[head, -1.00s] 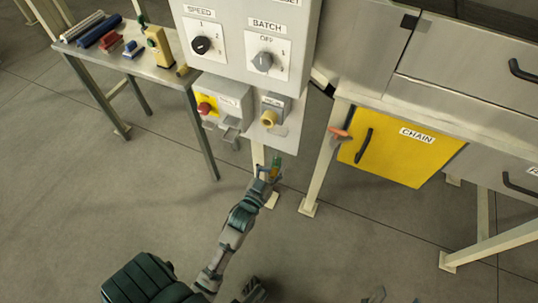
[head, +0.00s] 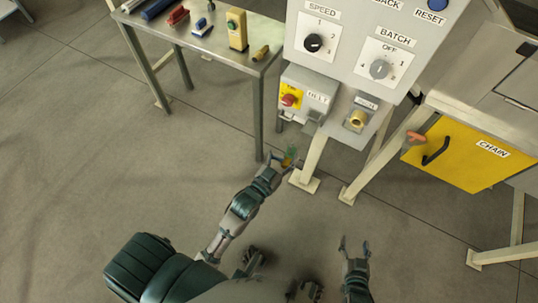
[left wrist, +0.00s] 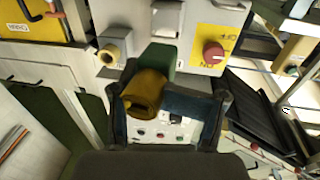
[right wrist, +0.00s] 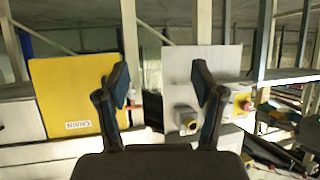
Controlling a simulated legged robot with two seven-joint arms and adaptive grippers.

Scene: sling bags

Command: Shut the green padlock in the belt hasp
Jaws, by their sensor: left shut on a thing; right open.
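My left gripper (head: 274,168) is shut on the green padlock (head: 290,155), held below the control cabinet. In the left wrist view the padlock (left wrist: 158,60) shows a green part and a thick brass-coloured part between the fingers (left wrist: 170,105). The belt box (head: 318,97) has a red knob on a yellow plate; the grey belt hasp (head: 311,124) hangs at its lower side, apart from the padlock in the picture. The red knob (left wrist: 213,52) also shows in the left wrist view. My right gripper (head: 354,243) is open and empty at the lower right, and also open in its wrist view (right wrist: 162,85).
A brass-coloured socket (head: 357,119) sits right of the belt box on the cabinet (head: 345,65). Cream legs (head: 310,165) stand under it. A metal table (head: 205,45) with small objects is at the upper left. A yellow CHAIN door (head: 465,155) is at the right. Floor in front is clear.

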